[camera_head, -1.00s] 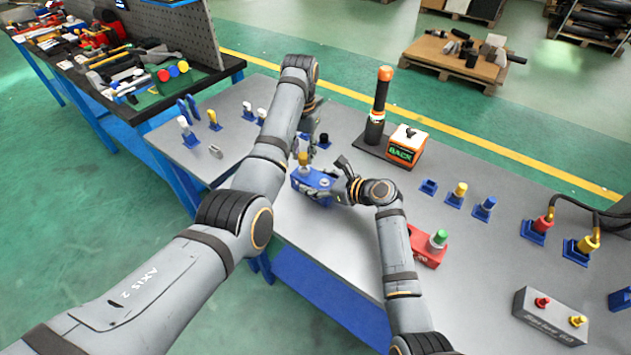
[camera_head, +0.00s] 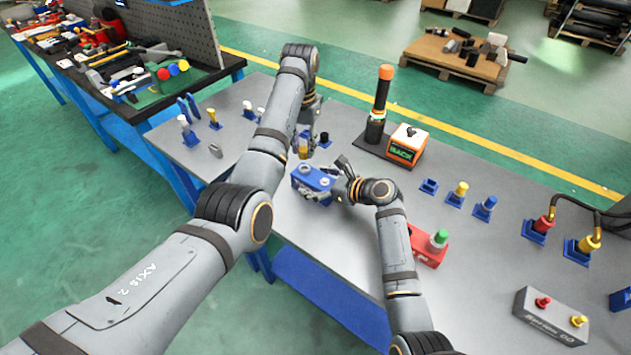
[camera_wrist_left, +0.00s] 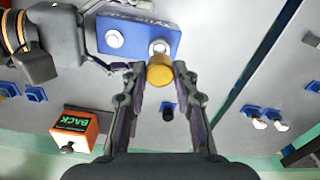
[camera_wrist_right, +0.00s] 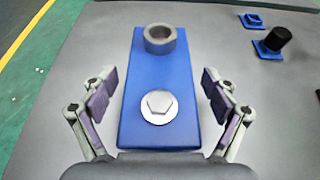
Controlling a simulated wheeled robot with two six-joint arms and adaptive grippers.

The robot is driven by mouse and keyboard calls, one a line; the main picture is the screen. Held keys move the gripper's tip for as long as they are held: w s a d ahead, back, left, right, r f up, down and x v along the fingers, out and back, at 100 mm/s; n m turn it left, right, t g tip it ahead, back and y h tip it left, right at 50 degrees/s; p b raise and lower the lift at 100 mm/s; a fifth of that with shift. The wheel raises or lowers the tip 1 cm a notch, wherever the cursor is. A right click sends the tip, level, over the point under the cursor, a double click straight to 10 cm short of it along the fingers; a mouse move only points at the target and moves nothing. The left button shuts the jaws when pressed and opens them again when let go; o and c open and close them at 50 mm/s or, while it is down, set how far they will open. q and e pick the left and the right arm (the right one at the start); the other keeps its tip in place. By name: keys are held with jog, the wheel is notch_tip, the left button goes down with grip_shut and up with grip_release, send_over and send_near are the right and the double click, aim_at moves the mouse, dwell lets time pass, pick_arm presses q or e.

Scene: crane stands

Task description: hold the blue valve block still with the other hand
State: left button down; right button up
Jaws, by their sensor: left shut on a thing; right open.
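The blue valve block (camera_head: 314,179) lies on the grey table; in the right wrist view (camera_wrist_right: 159,78) it shows an open grey ring socket (camera_wrist_right: 160,39) at its far end and a silver hex head (camera_wrist_right: 159,107) nearer. My right gripper (camera_head: 331,182) is open, with one finger on each side of the block and a gap to each; its fingers also show in the right wrist view (camera_wrist_right: 158,97). My left gripper (camera_wrist_left: 160,73) is shut on a yellow-brown cylindrical plug (camera_wrist_left: 160,76), held above the block's socket end and apart from it.
An orange BACK box (camera_head: 406,145) and a dark post with an orange top (camera_head: 379,105) stand behind. A red block with a green cap (camera_head: 428,247) is to the right. Several blue holders with plugs (camera_head: 457,193) stand farther right, and a grey box (camera_head: 548,318) at front right.

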jog(key=v, duration=1.2)
jog(key=shift+f, duration=0.1)
jog(key=shift+s, duration=0.1)
